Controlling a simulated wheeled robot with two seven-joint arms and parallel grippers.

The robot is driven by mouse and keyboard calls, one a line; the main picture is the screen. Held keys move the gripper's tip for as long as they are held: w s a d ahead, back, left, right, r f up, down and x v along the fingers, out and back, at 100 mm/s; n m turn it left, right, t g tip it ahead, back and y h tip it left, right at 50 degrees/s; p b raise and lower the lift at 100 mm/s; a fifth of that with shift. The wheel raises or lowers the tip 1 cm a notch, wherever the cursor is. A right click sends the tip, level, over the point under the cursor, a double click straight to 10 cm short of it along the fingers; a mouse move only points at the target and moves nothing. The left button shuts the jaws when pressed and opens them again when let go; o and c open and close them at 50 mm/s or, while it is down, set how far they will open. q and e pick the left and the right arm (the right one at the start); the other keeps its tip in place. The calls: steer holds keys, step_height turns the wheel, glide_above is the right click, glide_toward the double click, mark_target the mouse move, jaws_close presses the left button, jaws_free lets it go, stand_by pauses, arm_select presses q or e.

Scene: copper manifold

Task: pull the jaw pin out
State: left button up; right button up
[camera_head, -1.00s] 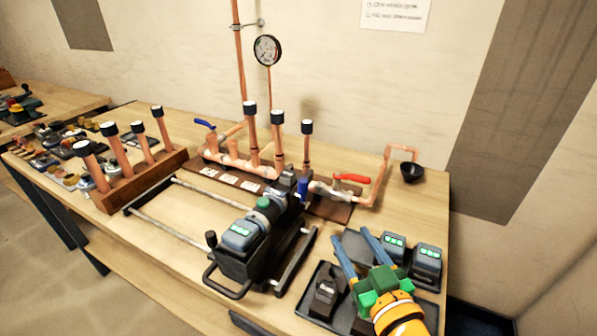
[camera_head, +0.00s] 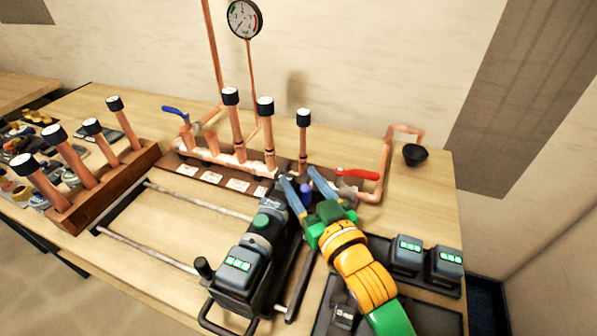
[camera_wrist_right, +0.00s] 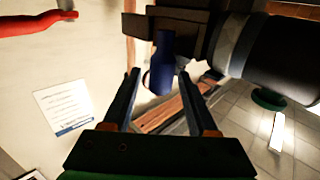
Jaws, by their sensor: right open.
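The jaw pin, with a dark blue knob (camera_head: 306,194), sits at the head of the black press tool (camera_head: 238,280) on the bench. In the right wrist view the blue knob (camera_wrist_right: 161,66) hangs below the tool's dark jaw head (camera_wrist_right: 176,30). My right gripper (camera_head: 300,178) is open, its two blue fingers reaching to the tool's head. In the wrist view its fingertips (camera_wrist_right: 159,74) stand to either side of the knob, with gaps visible. Whether the fingers are level with the knob in depth is hard to tell. My left gripper is not in view.
The copper manifold (camera_head: 215,154) with upright capped pipes stands behind the tool. A red-handled valve (camera_head: 357,173) is close to my right gripper. A wooden rack of pipes (camera_head: 105,187) is at left. A tray (camera_head: 437,318) and batteries (camera_head: 407,253) lie at right.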

steer(key=shift+x, duration=1.05)
steer(key=shift+s+f, duration=0.1)
steer(key=shift+f, duration=0.05)
steer(key=shift+s+d, duration=0.1)
jaws_close()
stand_by(0.4)
